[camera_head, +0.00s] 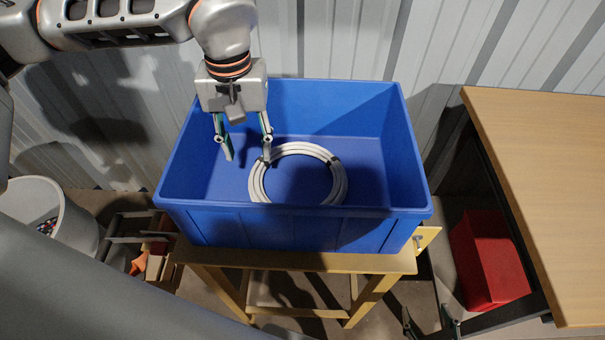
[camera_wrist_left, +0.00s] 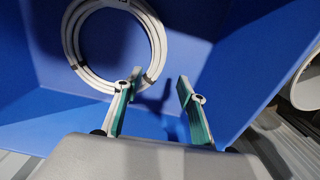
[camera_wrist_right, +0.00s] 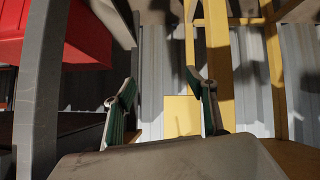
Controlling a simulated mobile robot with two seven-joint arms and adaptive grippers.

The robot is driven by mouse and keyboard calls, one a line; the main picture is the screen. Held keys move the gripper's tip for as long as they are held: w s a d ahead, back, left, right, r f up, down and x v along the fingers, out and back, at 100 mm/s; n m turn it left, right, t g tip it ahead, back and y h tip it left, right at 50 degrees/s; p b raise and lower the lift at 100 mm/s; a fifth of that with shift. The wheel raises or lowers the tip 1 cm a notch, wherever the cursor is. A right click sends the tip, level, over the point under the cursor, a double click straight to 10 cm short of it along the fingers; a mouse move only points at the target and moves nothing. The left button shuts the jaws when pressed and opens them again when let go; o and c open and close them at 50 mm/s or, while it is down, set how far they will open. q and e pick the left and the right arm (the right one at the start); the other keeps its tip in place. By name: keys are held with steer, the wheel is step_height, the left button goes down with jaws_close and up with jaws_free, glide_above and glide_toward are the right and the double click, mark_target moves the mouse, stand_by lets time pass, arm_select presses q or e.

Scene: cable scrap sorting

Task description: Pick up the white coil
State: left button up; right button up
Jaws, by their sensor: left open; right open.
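The white coil (camera_head: 334,180) lies in the blue bin (camera_head: 300,228), dark ties around its ring. My left gripper (camera_head: 248,157) is open and points down into the bin at the coil's left side. Its right finger overlaps the coil's left edge in the head view; I cannot tell if it touches.
The blue bin stands on a wooden stand (camera_head: 300,262). A wooden table (camera_head: 545,170) is at the right, with a red container (camera_head: 490,260) beneath it. A white bucket (camera_head: 75,225) is at the left. A corrugated metal wall stands behind.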

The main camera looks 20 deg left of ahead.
mark_target(254, 176)
arm_select(q)
steer(key=shift+s+f, duration=0.25)
steer(key=shift+f, duration=0.85)
steer(key=f, duration=0.3)
steer(key=f+b, duration=0.1)
steer(key=shift+s+d+f, duration=0.15)
steer(key=shift+s+d, duration=0.1)
steer(key=shift+d, duration=0.1)
steer(key=shift+w+f, duration=0.1)
steer(key=shift+f, duration=0.25)
steer(key=shift+r, duration=0.1)
jaws_close()
